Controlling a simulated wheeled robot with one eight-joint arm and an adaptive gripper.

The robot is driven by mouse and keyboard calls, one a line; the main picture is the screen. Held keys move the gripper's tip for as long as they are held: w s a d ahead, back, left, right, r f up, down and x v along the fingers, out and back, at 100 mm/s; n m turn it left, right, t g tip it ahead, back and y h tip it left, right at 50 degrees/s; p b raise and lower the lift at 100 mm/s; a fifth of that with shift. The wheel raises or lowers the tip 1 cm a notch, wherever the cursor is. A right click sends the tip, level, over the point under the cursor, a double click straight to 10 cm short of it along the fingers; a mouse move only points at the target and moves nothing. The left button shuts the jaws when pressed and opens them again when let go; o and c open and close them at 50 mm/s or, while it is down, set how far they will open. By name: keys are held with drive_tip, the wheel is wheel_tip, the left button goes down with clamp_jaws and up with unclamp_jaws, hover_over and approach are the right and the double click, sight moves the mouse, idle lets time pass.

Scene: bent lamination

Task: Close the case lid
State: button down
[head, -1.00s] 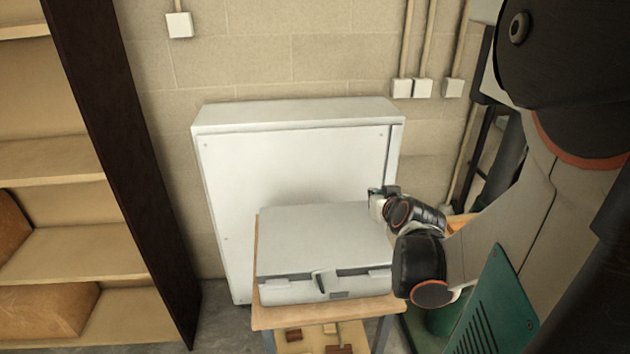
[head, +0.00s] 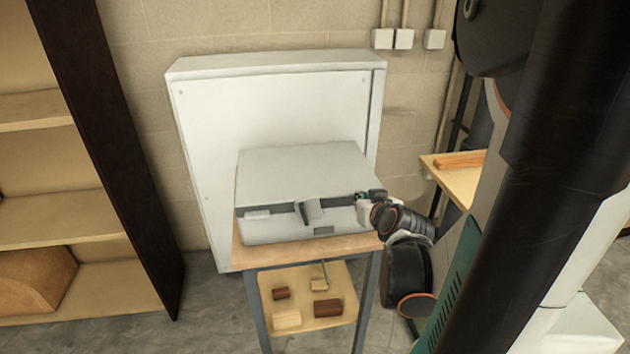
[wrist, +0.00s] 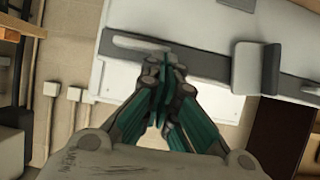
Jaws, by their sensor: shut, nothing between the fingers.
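The grey case (head: 275,230) stands on a small wooden table. Its broad flat lid (head: 300,172) is down over the body or close to it. A dark strip runs along the front between lid and body, and I cannot tell whether a gap remains there. A grey latch or handle (head: 309,212) sits mid-front; it also shows in the wrist view (wrist: 255,68). My gripper (head: 363,197) is shut and empty at the case's right front corner. In the wrist view its fingertips (wrist: 165,68) overlap the strip near one end; contact is unclear.
The small table (head: 300,252) has a lower shelf (head: 335,284) with several wooden blocks. A white cabinet (head: 270,100) stands close behind the case. A tall bookcase (head: 70,205) is at left, with floor between. Another wooden table (head: 450,178) is at right.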

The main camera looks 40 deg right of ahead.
drive_tip(key=shift+s+f+b, duration=0.15)
drive_tip(key=shift+f+b, duration=0.55)
drive_tip(key=shift+f, duration=0.4)
